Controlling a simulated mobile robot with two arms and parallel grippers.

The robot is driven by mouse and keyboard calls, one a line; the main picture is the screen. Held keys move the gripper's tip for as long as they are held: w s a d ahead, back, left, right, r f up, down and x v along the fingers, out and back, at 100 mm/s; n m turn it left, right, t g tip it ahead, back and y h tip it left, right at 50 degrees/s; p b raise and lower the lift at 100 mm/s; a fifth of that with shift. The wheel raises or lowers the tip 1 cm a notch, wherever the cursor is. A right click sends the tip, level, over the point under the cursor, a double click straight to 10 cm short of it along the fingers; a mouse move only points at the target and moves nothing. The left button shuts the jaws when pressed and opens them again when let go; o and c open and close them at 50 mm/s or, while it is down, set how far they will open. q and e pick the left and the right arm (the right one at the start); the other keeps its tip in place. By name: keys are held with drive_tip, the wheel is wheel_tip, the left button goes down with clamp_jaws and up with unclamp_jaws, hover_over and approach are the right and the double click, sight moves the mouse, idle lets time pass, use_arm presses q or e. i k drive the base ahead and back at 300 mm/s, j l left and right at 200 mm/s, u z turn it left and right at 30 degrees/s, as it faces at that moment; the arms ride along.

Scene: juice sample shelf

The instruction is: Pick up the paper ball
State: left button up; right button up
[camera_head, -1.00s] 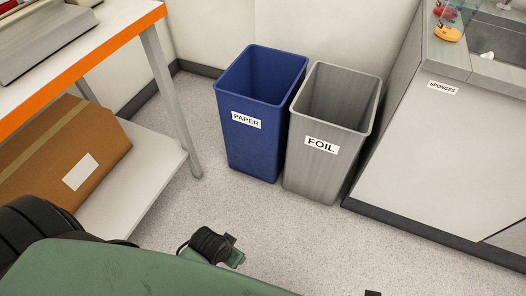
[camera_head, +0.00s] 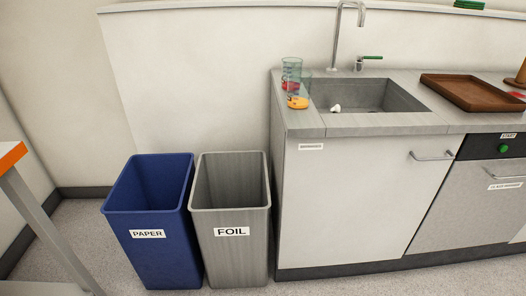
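A small white lump (camera_head: 336,108), which looks like the paper ball, lies in the sink basin (camera_head: 385,97) near its left side. It is too small in the picture to make out its creases. Neither of my grippers shows in this view.
A blue PAPER bin (camera_head: 150,234) and a grey FOIL bin (camera_head: 231,231) stand left of the counter (camera_head: 370,125). A brown tray (camera_head: 474,92) lies to the right.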

sight(336, 110)
drive_tip(key=i+l+u, duration=0.1)
drive_tip(key=i+l, duration=0.3)
drive_tip(key=l, duration=0.25)
drive_tip(key=i+l+u, duration=0.15)
drive_tip(key=l, duration=0.2)
drive_tip(key=i+l+u, duration=0.1)
drive_tip(key=l, duration=0.25)
drive_tip(key=i, duration=0.1)
